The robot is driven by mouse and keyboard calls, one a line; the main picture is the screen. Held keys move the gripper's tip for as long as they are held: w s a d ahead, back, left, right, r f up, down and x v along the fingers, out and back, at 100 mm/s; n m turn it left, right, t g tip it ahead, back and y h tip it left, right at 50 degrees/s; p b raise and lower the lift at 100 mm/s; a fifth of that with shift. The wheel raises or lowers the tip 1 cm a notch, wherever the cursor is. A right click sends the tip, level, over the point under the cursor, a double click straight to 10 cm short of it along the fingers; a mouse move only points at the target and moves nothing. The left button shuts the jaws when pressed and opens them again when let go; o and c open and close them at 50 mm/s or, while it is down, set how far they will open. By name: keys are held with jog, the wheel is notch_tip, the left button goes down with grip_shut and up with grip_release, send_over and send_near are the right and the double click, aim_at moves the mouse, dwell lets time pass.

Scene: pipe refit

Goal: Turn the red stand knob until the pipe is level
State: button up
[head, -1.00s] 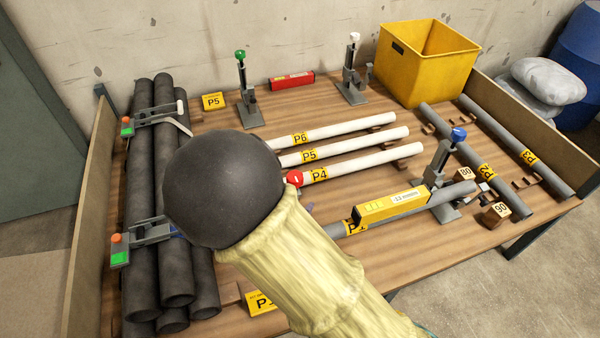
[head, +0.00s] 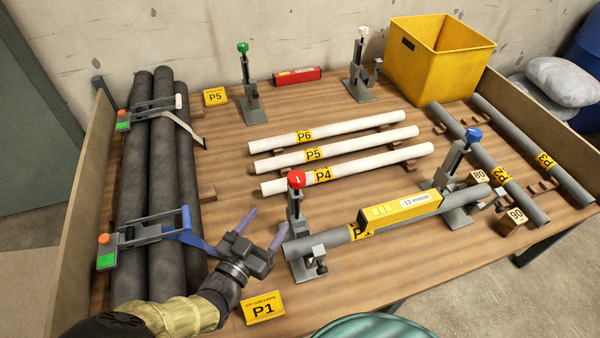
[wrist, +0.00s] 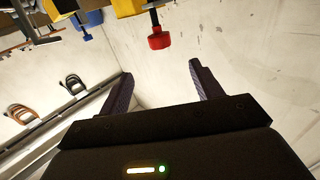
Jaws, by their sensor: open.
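The red stand knob (head: 296,180) tops the near stand (head: 295,215), which bears the left end of grey pipe P1 (head: 310,243). In the wrist view the red knob (wrist: 158,38) shows beyond the fingertips, between their lines. The blue-knobbed stand (head: 455,160) bears the pipe's right part. A yellow level (head: 385,213) lies along the pipe; its small display shows a negative mm/m value, its digits hard to read. My gripper (head: 266,222) is open and empty, left of the red knob and lower in the picture, apart from it; it also shows in the wrist view (wrist: 161,70).
Strapped dark pipes (head: 140,190) lie at the left, with a blue-handled clamp (head: 150,237) close to my gripper. White pipes (head: 340,157) lie behind the red knob. A P1 sign (head: 263,308) stands in front of my arm. A yellow bin (head: 435,65) stands at the back right.

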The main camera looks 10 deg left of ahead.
aim_at(301, 172)
jog(key=x, duration=1.7)
jog(key=shift+d+f, duration=0.1)
jog(key=c, duration=1)
